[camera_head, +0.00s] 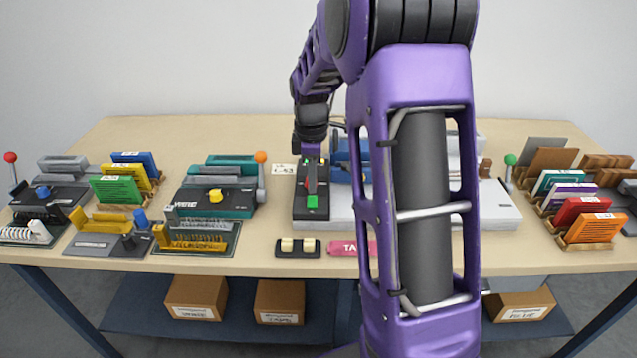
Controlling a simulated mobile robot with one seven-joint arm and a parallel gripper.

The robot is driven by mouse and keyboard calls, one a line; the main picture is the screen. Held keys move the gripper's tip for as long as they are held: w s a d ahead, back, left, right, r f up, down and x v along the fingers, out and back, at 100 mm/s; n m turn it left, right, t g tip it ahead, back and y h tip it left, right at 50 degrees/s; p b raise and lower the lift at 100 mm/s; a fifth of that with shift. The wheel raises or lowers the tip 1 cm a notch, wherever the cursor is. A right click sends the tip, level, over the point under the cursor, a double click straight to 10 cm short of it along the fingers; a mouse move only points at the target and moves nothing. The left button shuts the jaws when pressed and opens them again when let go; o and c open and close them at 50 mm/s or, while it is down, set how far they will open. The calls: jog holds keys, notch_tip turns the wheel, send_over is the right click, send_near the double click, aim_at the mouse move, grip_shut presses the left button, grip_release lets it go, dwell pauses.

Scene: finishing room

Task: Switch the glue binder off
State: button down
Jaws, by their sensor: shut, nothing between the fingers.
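A wide, light grey machine (490,210) at the middle right of the table seems to be the glue binder; no name on it is readable. Its left end carries a dark control panel (299,206) with a green button or switch part (312,202) at the front and something red just behind it. My gripper (311,178) is shut and empty, pointing down over this panel. I cannot tell whether its tips touch the panel. My purple arm hides much of the machine's middle, and the gripper covers part of the panel.
Left of it stand a teal machine (240,197) with an orange-knobbed lever (261,170) and a dark grey machine (70,192). Racks of coloured cards (581,231) stand right.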

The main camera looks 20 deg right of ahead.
aim_at(315, 198)
notch_tip(315, 198, up, 11)
jog(key=shift+f, duration=0.2)
jog(key=shift+s+f+b, duration=0.15)
jog(key=shift+f+b, duration=0.1)
jog(key=shift+b, duration=0.45)
jog(key=b, duration=0.2)
jog(key=shift+s+d+r+t+b, duration=0.15)
jog(key=shift+s+r+t+b, duration=0.15)
jog(key=shift+t+b, duration=0.1)
jog(key=f+b, duration=0.1)
jog(key=f, duration=0.3)
jog(key=w+f+b, duration=0.1)
jog(key=f, duration=0.4)
jog(key=f+b, duration=0.1)
jog(key=f, duration=0.4)
jog(key=shift+w+d, duration=0.3)
